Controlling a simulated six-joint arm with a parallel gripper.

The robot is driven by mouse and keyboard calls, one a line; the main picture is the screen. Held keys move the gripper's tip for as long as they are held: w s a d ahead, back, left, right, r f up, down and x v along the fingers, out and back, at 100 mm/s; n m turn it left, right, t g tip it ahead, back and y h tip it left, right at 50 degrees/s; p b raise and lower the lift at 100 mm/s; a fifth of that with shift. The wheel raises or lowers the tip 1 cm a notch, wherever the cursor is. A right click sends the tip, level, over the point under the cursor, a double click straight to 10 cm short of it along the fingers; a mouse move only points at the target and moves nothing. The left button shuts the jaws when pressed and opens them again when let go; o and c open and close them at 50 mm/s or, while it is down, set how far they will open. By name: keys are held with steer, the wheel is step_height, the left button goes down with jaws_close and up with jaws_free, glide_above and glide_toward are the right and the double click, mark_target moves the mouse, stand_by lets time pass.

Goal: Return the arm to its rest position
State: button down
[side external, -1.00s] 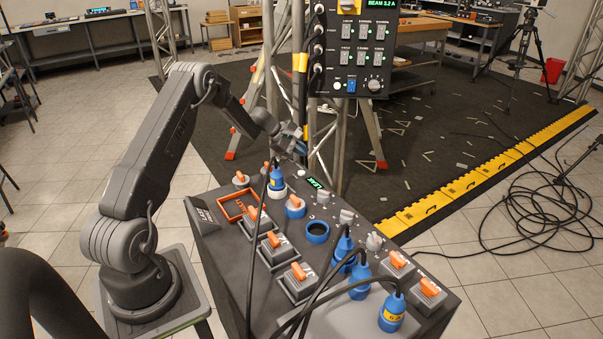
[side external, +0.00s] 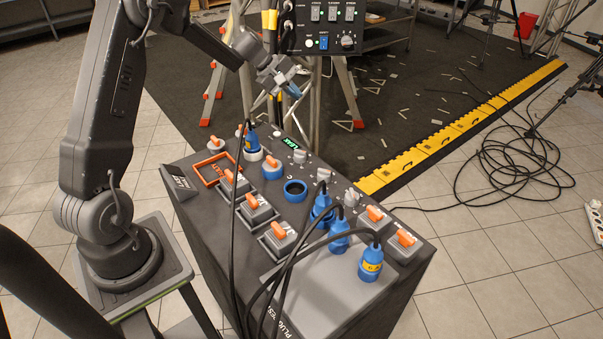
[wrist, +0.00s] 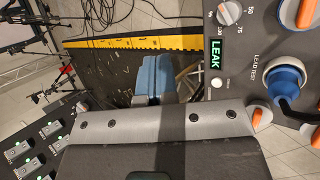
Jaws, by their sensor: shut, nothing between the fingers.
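My gripper (side external: 291,90) hangs in the air above the far edge of the console (side external: 335,190), apart from everything. Its blue fingertips are together and hold nothing; they also show in the wrist view (wrist: 153,78). My arm stands raised from its pedestal at the left of the side view. A blue plug with a black cable (side external: 251,139) stands upright at the console's far left; it also shows at the right of the wrist view (wrist: 286,80), by the words LEAD TEST. The green display (wrist: 216,58) reads LEAK.
Several blue plugs (side external: 338,240) with looping cables stand at the console's near right. An empty blue ring socket (side external: 295,190) is between. A switch panel (side external: 322,25) on a truss stands close behind my gripper. A yellow cable ramp (side external: 450,130) crosses the floor.

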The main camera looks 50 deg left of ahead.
steer(key=s+d+r+m+g+y, duration=0.1)
steer(key=s+d+r+m, duration=0.3)
steer(key=s+d+r, duration=0.4)
steer(key=s+d+r+m+g, duration=0.1)
steer(key=s+d+r+m, duration=0.3)
steer(key=d, duration=0.5)
steer(key=s+d+m+y, duration=0.1)
steer(key=s+m, duration=0.3)
steer(key=s, duration=0.5)
steer(key=s+d+f+m+y, duration=0.1)
steer(key=s+d+m, duration=0.3)
steer(key=s, duration=0.6)
steer(key=shift+s+d+m+t+y, duration=0.2)
steer(key=shift+s+m+t+y, duration=0.15)
steer(key=shift+y, duration=0.35)
